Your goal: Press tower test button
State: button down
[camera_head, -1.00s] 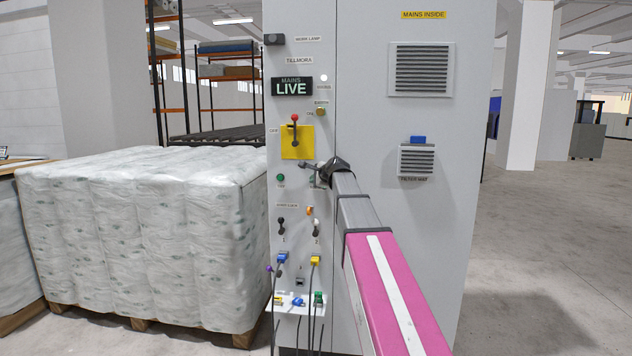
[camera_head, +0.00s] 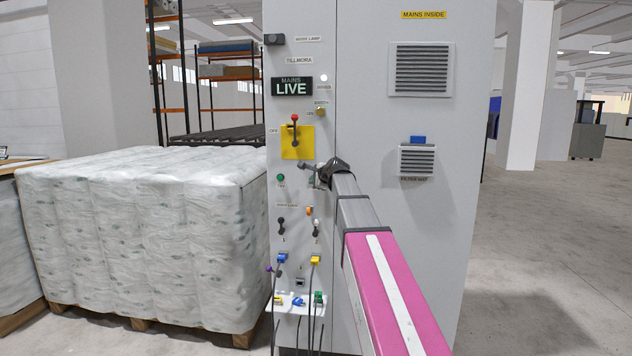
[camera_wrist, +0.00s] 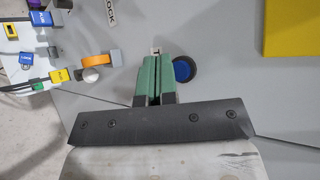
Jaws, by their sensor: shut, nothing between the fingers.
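My gripper (camera_head: 316,173) is at the narrow left panel of the grey cabinet, below the yellow switch plate. In the wrist view my gripper (camera_wrist: 154,74) has its two green fingers shut together and empty. A round blue button with a black rim (camera_wrist: 184,69) is just right of the fingertips there. A small white label (camera_wrist: 156,50) at the fingertips is mostly hidden and shows only a "T". I cannot tell whether the fingers touch the panel or the button's rim. In the head view my gripper and arm hide this button.
A yellow plate with a red-knobbed lever (camera_head: 296,142) sits above my gripper. A green button (camera_head: 280,178) is left of it, an orange knob (camera_head: 309,211) and toggles below. Plugs and hanging cables (camera_head: 298,300) are lower. A wrapped pallet (camera_head: 140,235) stands left; floor at right is clear.

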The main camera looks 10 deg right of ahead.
jog(key=s, duration=0.1)
jog(key=s+a, duration=0.1)
jog(key=s, duration=0.2)
jog(key=shift+s+a, duration=0.3)
jog(key=shift+s, duration=0.1)
dwell(0.7)
jog(key=s+f+n+g+h, duration=0.1)
jog(key=s+f+n+g, duration=0.35)
jog(key=f, duration=1.25)
jog(key=s+f+n+g+h, duration=0.3)
jog(key=s+f+n+g, duration=0.4)
jog(key=s+f, duration=2.1)
jog(key=s+n, duration=0.2)
jog(key=n, duration=0.4)
jog(key=shift+s+d+f+h, duration=0.35)
jog(key=shift+d+f+h, duration=0.05)
jog(key=shift+g, duration=0.25)
